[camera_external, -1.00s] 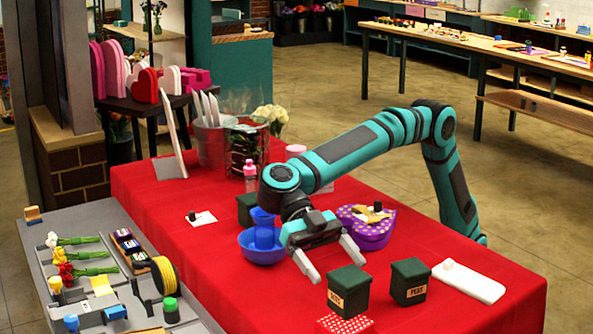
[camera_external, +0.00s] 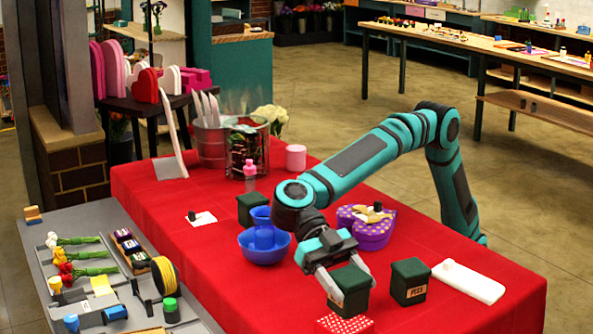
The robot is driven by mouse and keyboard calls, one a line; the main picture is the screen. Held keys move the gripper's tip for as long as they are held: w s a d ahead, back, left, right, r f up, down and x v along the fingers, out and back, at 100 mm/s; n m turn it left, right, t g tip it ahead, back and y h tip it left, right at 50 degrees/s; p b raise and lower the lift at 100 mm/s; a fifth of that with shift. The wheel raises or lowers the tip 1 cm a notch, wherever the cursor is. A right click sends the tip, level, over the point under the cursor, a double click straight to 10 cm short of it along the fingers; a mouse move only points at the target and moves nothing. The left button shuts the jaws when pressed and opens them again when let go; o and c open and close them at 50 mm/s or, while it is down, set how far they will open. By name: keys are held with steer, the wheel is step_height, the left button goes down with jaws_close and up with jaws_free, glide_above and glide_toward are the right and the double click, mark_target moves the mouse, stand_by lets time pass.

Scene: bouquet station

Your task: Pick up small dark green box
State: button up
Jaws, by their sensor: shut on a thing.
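My gripper (camera_external: 345,282) is shut on a small dark green box (camera_external: 351,281), with one finger along its left side and the other at its far right. The box stands upright beside a red and white dotted item (camera_external: 346,323); whether it rests on that item or the cloth I cannot tell. A second dark green box (camera_external: 409,282) with a tan label stands just to the right, apart from my gripper. A third dark green box (camera_external: 250,208) stands further back, behind the blue bowl.
A purple dotted heart box (camera_external: 368,232) is behind my gripper. A white slab (camera_external: 468,281) lies at the right. The red cloth (camera_external: 215,262) is bare at the front left.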

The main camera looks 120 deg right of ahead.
mark_target(345, 292)
steer(key=shift+r, duration=0.1)
step_height(345, 292, up, 9)
steer(key=shift+f, duration=0.15)
steer(key=shift+w+a+r, duration=0.1)
steer(key=shift+w+r, duration=0.05)
steer(key=shift+r, duration=0.15)
steer(key=shift+w+a+r, duration=0.15)
steer(key=shift+w+a, duration=0.4)
steer(key=shift+w+a+r, duration=0.15)
steer(key=shift+w+a, duration=0.4)
steer(key=shift+w+a+f, duration=0.15)
steer(key=shift+w+a, duration=0.05)
steer(key=shift+a+f, duration=0.1)
steer(key=shift+f, duration=4.7)
steer(key=o, duration=1.1)
steer(key=shift+f, duration=0.15)
